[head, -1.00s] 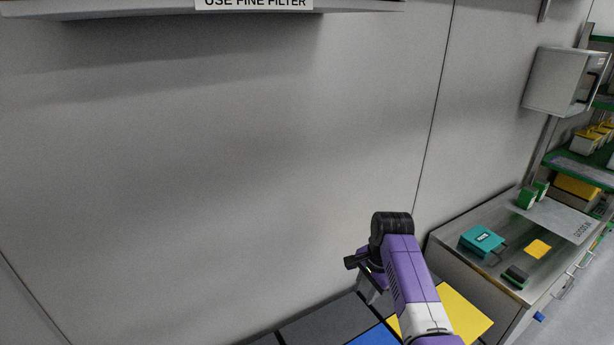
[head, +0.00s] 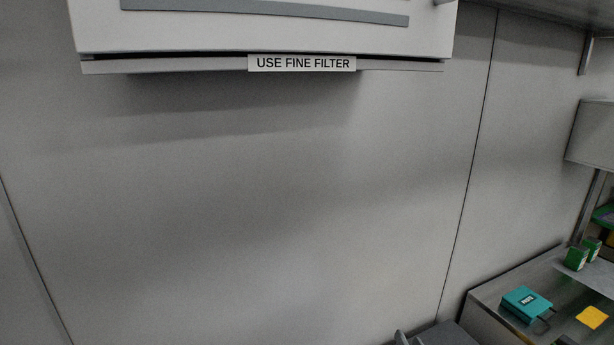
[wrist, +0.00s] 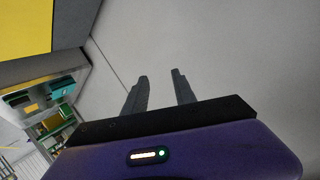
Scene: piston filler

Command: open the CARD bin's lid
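My gripper (wrist: 160,92) shows in the wrist view with its two dark fingers apart and nothing between them. A yellow panel (wrist: 24,28), which looks like a bin lid, fills the top left corner of the wrist view, apart from the fingers. A dark grey edge runs beside it. No CARD label can be read in any view, so I cannot tell which bin is the CARD bin. In the head view only a dark grey shape (head: 446,334) shows at the bottom edge; the bins are otherwise out of frame.
A wall cabinet with a "USE FINE FILTER" label (head: 302,63) overhangs at the top. A steel bench on the right bears a teal box (head: 526,304), a yellow pad (head: 592,317) and green boxes (head: 576,258). The grey wall between is bare.

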